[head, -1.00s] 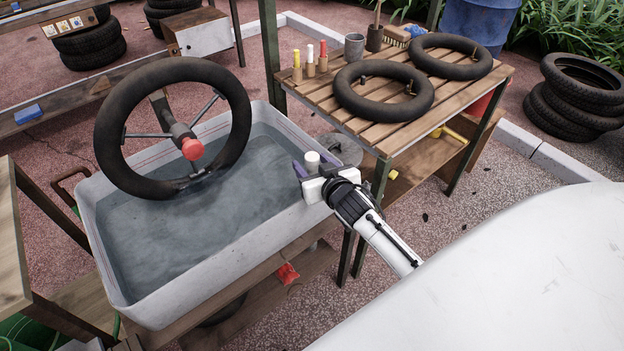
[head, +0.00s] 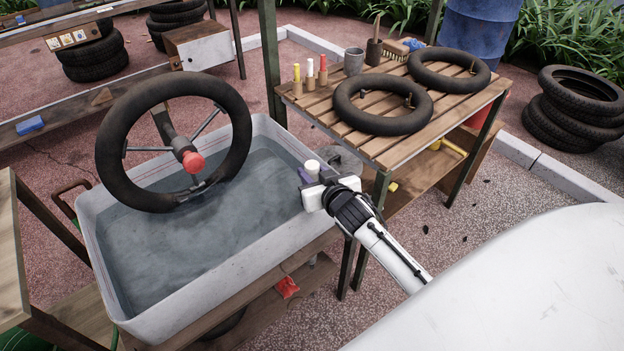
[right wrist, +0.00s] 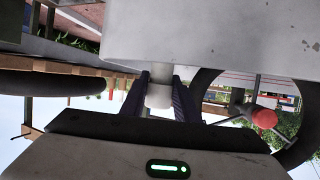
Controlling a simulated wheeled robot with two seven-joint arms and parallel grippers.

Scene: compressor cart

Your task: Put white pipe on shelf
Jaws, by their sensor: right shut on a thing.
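The white pipe (head: 312,167) shows as a short round top at the right rim of the water basin (head: 205,300). My right gripper (head: 311,176) is shut on it, with dark purple fingers on both sides. In the right wrist view the pipe (right wrist: 160,96) sits between the two fingers, close beside the basin wall (right wrist: 220,35). I cannot tell whether it touches the wall; its lower part is hidden in the head view. A wooden lower shelf (head: 425,178) lies under the slatted bench (head: 445,120). My left gripper is not in view.
The bench carries two inner tubes (head: 382,122), small coloured-top bottles (head: 310,75) and a grey cup (head: 353,60). Bench legs stand just right of my gripper. A red object (head: 287,287) lies below the basin.

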